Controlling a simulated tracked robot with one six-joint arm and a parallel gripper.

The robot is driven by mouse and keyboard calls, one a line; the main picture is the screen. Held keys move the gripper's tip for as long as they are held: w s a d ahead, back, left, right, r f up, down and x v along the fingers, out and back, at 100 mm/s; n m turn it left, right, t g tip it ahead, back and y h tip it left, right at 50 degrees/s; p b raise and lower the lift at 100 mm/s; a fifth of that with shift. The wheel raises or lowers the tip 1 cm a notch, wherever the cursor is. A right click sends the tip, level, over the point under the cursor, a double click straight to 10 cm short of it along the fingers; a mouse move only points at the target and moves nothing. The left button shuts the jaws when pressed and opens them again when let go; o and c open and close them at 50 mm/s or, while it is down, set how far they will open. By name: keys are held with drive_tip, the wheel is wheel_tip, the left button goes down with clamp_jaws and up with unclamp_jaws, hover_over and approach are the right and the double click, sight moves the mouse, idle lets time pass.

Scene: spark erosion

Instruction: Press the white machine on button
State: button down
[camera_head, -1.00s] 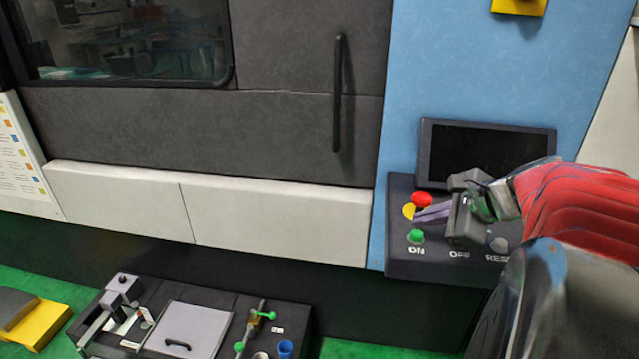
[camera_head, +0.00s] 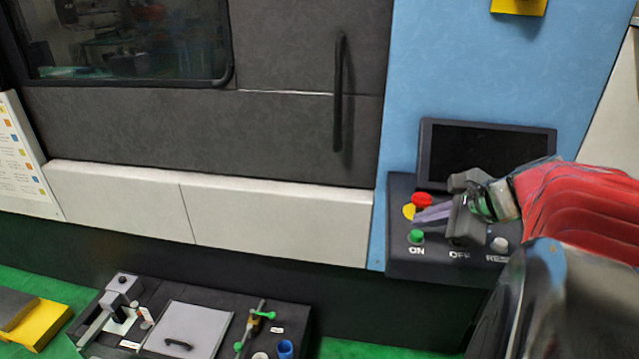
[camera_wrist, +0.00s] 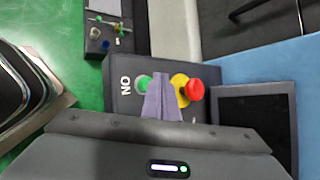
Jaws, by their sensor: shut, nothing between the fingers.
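The control panel (camera_head: 400,262) juts from the blue part of the machine. Its ON button (camera_head: 417,236) is green, and also shows in the wrist view (camera_wrist: 142,83), partly behind my fingers. A white button (camera_head: 500,243) sits above the partly hidden label starting "RES". The OFF button is hidden by my gripper. My gripper (camera_head: 416,216) is shut and empty. In the head view its lilac fingertips appear just above the green button and below the red one; I cannot tell whether they touch anything. The fingers also show in the wrist view (camera_wrist: 163,78).
A red emergency-type button (camera_head: 422,199) on a yellow base (camera_head: 408,211) is close to my fingertips. A dark screen (camera_head: 480,155) stands behind the panel. A dark bench with tools (camera_head: 240,312) is at lower left. A long door handle (camera_head: 338,95) is left of the panel.

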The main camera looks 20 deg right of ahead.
sight(422, 238)
drive_tip(key=shift+f, duration=0.1)
drive_tip(key=shift+s+f, duration=0.1)
drive_tip(key=shift+f, duration=0.2)
drive_tip(key=shift+f, duration=0.35)
idle(1.0)
drive_tip(key=shift+r, duration=0.8)
drive_tip(key=shift+r, duration=0.1)
wheel_tip(422, 238, up, 5)
drive_tip(key=shift+f, duration=0.1)
idle(0.7)
idle(0.5)
